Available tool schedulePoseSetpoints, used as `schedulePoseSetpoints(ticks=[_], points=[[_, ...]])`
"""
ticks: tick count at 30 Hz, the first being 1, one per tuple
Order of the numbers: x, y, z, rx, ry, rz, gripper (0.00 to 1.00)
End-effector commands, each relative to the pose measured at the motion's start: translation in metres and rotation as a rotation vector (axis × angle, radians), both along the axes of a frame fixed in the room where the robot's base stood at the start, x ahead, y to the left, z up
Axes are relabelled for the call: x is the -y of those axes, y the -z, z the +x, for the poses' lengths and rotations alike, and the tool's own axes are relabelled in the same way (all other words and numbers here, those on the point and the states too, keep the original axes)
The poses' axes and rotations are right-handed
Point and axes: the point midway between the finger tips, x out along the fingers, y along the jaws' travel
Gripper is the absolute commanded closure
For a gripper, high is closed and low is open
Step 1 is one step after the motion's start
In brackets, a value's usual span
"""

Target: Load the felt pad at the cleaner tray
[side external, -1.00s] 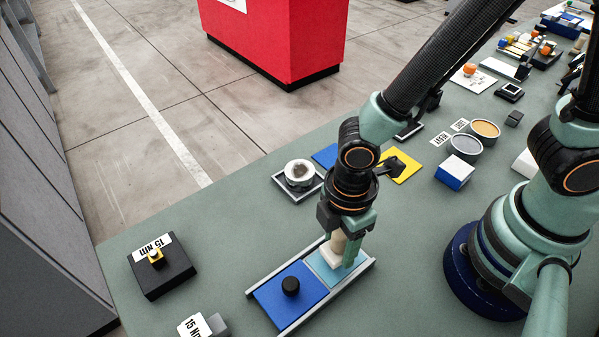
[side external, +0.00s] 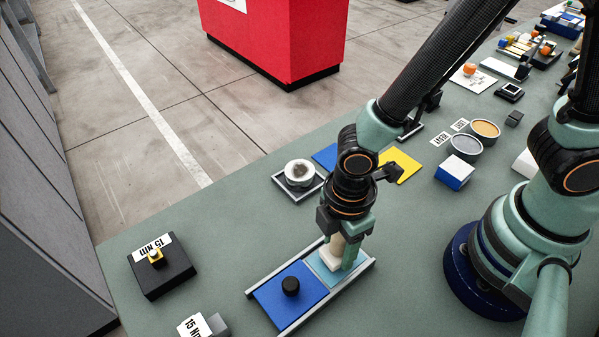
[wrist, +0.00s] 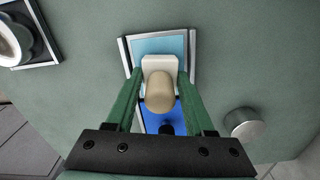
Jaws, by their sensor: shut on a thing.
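My gripper (side external: 342,250) points down over the light-blue end of the cleaner tray. Its green fingers (wrist: 161,92) are shut on the rounded beige handle (wrist: 160,92) of the felt pad. The pad's cream block (wrist: 160,64) shows beyond the handle in the wrist view; the pad (side external: 333,252) is partly hidden by the fingers in the side view. The cleaner tray (side external: 367,268) has grey rails, a light-blue bed and a blue cover with a black knob (side external: 290,286) over its near-left part. The pad is at or just above the bed; I cannot tell if they touch.
A round white dish (side external: 299,172) on a square base stands behind the tray. Blue and yellow sheets (side external: 400,166) lie behind my wrist.

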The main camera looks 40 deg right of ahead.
Motion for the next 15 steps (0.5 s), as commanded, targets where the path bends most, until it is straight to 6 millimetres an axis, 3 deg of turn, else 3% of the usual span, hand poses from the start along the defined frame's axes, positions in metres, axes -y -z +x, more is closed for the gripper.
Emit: schedulePoseSetpoints(ticks=[15], points=[[-0.0002, 0.0054, 0.0002, 0.000, 0.000, 0.000, 0.91]])
